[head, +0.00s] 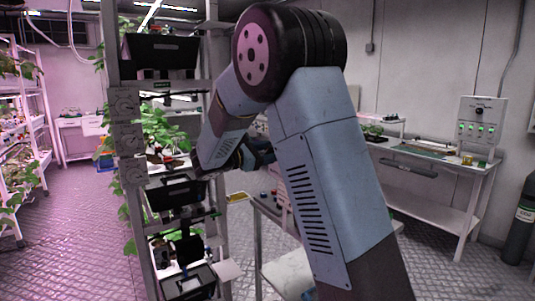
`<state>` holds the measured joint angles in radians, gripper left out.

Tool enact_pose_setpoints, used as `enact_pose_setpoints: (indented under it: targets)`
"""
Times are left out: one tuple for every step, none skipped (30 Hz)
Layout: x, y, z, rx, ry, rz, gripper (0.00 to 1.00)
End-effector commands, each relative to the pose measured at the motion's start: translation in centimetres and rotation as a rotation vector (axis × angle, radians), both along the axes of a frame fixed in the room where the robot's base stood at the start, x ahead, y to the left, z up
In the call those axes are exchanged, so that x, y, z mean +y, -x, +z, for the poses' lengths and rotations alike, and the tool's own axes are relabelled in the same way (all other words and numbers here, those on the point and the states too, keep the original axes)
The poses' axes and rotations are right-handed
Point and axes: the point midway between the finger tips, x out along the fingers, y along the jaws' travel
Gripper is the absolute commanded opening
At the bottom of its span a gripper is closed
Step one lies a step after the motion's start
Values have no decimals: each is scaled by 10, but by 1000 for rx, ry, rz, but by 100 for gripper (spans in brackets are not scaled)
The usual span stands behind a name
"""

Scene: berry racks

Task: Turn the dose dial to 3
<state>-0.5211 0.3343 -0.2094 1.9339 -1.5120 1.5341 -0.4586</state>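A pale control box (481,120) is fixed on the wall above the right-hand bench. It has a small dark round knob (479,108) near its top and rows of green lights below. The knob may be the dose dial, but no numbers or pointer can be read at this size. My arm crosses the middle of the view, with its forearm reaching down to the left beside the rack. My gripper (259,155) seems to be the dark part at the arm's end, partly hidden by my arm. It is far from the control box. Its fingers cannot be made out.
A tall plant rack (113,60) with dark trays stands close on the left. A small table (268,208) is partly behind my arm. The right-hand bench (445,158) has a lower shelf. A dark CO2 cylinder (522,220) stands far right. Floor at left is open.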

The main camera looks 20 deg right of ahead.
Motion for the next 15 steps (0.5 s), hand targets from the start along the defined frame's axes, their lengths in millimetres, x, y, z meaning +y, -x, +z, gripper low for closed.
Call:
enact_pose_setpoints:
  targets:
    - [0,0,0,0,0,0,58]
    - [0,0,0,0,0,0,58]
    - [1,0,0,-1,0,1,58]
    - [3,0,0,-1,0,1,58]
    - [4,1,0,-1,0,1,58]
    - [7,2,0,-1,0,1,58]
    - [11,3,0,-1,0,1,58]
    - [14,4,0,-1,0,2,58]
    - [21,6,0,-1,-1,4,58]
    - [26,7,0,-1,-1,4,58]
    - [30,9,0,-1,-1,4,58]
    - [38,11,0,-1,0,3,58]
    - [43,13,0,-1,-1,4,58]
    - [49,15,0,-1,-1,4,58]
    - [57,18,-1,0,-1,4,58]
